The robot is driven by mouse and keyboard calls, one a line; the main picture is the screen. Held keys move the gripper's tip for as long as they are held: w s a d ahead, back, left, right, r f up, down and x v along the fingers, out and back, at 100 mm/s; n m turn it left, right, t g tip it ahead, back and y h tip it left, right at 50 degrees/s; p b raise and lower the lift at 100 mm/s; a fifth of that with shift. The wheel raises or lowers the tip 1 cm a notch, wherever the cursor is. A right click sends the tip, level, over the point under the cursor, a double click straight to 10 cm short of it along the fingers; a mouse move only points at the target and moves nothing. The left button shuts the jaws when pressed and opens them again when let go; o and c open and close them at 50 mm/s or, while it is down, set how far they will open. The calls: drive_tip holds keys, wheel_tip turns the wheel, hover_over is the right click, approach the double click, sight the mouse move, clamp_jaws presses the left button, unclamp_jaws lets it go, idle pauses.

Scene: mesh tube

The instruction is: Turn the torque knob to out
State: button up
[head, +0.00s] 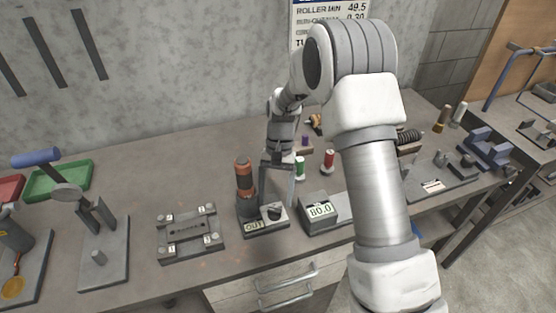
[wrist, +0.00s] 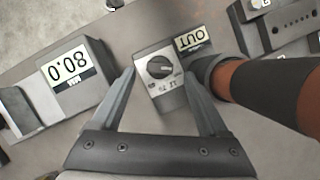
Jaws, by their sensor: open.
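The torque knob (wrist: 159,67) is a dark round knob on a light plate, with small marks around it. It also shows in the head view (head: 272,211). A small display (wrist: 194,40) beside it reads OUT; in the head view the display (head: 253,225) is on the front left of the same grey block. My gripper (head: 279,198) points down over the block. In the wrist view its two fingers (wrist: 160,84) are apart, one on each side of the knob. The jaws are open, and I cannot tell whether either finger touches the knob.
An orange and black tool (head: 244,175) stands just left of the knob, close to my finger. A grey plate fixture (head: 190,234) is to the left. Red and green spools stand behind.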

drive_tip(key=v, duration=1.5)
drive_tip(key=shift+w, duration=0.1)
drive_tip(key=s+d+r+n+t, duration=0.1)
drive_tip(key=s+d+r+t, duration=0.45)
drive_tip(key=s+r, duration=0.7)
drive_tip(key=s+d+n+t+h, duration=0.1)
drive_tip(key=s+d+t, duration=0.3)
drive_tip(key=s, duration=1)
drive_tip(key=shift+d+f+n, duration=0.25)
drive_tip(key=shift+d+n, duration=0.05)
drive_tip(key=shift+d, duration=0.35)
